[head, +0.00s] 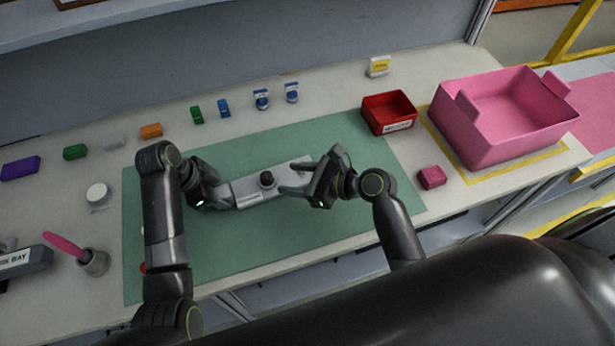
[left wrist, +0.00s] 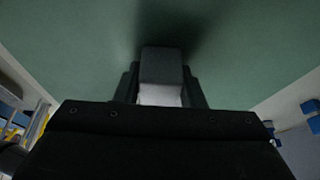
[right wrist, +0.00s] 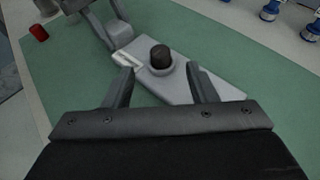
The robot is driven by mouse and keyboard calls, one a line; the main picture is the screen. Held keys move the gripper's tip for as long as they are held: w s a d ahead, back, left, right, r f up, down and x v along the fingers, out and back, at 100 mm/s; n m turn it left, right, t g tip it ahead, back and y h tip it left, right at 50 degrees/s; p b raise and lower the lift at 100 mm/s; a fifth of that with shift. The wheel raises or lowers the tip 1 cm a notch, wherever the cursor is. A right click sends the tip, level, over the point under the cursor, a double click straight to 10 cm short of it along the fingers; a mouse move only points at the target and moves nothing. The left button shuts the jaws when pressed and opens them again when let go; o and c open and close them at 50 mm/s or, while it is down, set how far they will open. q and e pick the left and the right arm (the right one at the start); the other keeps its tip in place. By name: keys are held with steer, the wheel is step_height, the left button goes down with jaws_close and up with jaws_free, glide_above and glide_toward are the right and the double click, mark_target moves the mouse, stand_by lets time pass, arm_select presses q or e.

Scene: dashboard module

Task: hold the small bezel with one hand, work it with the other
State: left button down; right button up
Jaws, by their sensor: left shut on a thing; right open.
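The small bezel (head: 248,191) is a light grey flat plate with a black round knob (head: 266,179) standing up from its middle. It lies over the green mat in the head view and also shows in the right wrist view (right wrist: 205,87). My left gripper (head: 222,201) is shut on the bezel's left end; in the left wrist view the grey part (left wrist: 161,70) sits between its fingers. My right gripper (head: 298,178) is open at the bezel's right end. In the right wrist view its fingers (right wrist: 160,85) spread on either side of the knob's line, with nothing between them gripped.
The green mat (head: 330,240) is mostly clear. A red bin (head: 388,112) and a large pink bin (head: 510,115) stand at the right, with a small pink block (head: 432,177) nearby. Several coloured blocks line the back. A grey cup (head: 94,262) stands at the left.

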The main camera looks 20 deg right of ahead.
mark_target(267, 175)
steer(key=x, duration=0.8)
steer(key=shift+a+f, duration=0.15)
steer(key=shift+c, duration=0.3)
steer(key=c, duration=1)
steer(key=shift+r, duration=3.05)
arm_select(q)
steer(key=c, duration=0.8)
jaws_free()
steer(key=shift+c, duration=0.2)
arm_select(e)
steer(key=shift+w, duration=0.1)
